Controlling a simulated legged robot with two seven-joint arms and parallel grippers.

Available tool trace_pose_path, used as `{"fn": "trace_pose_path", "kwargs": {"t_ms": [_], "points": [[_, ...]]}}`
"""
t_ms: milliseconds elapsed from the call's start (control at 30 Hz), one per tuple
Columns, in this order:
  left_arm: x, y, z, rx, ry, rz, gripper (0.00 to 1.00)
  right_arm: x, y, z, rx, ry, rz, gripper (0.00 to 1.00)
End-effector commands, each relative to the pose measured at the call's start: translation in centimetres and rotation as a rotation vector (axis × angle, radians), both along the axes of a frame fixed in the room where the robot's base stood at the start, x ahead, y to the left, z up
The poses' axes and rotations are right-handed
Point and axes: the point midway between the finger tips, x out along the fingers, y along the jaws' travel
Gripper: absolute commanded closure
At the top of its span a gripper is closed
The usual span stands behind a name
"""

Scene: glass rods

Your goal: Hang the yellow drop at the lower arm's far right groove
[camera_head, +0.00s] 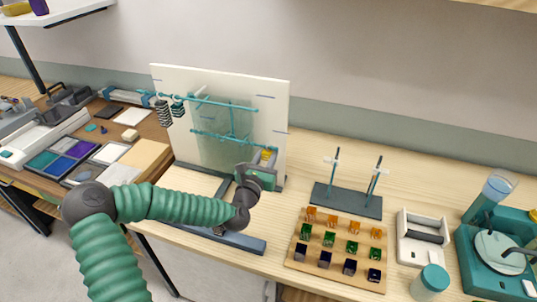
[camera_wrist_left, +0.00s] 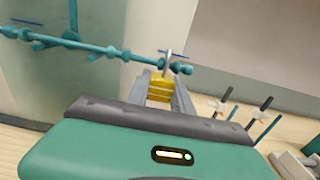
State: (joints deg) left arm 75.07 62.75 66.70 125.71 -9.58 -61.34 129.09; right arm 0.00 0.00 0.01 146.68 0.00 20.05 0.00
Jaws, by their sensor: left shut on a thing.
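The yellow drop (camera_head: 266,154) is between the fingers of my left gripper (camera_head: 264,160), near the right end of the teal lower arm (camera_head: 215,136). In the left wrist view the drop (camera_wrist_left: 160,88) is upright between the grey fingers (camera_wrist_left: 160,95). Its pale hook (camera_wrist_left: 167,62) rises beside the lower arm (camera_wrist_left: 110,53), close to the arm's right end. I cannot tell whether the hook rests in the groove. My right gripper is not in view.
A white backboard (camera_head: 270,100) stands behind the teal rods. Striped pieces (camera_head: 163,112) hang at the upper arm's left. To the right are a dark stand with two rods (camera_head: 345,200), a wooden tray of coloured blocks (camera_head: 295,262), and a white holder (camera_head: 402,250).

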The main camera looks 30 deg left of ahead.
Motion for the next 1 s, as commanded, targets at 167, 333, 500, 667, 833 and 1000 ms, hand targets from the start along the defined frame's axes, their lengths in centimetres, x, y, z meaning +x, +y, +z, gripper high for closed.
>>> {"fn": "trace_pose_path", "kwargs": {"t_ms": [167, 333, 500, 667, 833, 1000], "points": [[0.0, -0.2, 0.1, -0.001, 0.000, -0.001, 1.00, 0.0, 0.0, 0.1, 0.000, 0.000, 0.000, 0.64], [0.0, -0.4, 0.1, 0.001, 0.000, 0.000, 1.00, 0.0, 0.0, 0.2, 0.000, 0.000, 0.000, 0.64], [0.0, -0.4, 0.0, 0.000, -0.001, 0.000, 1.00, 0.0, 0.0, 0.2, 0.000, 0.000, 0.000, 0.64], [0.0, -0.4, -0.3, 0.000, 0.000, 0.000, 1.00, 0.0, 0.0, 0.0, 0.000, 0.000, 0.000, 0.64], [0.0, -0.4, -0.9, -0.001, 0.000, 0.000, 1.00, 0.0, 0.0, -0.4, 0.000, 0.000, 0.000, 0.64], [0.0, -0.4, -0.9, 0.000, -0.001, 0.000, 1.00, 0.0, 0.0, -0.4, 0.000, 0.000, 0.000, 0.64]]}}
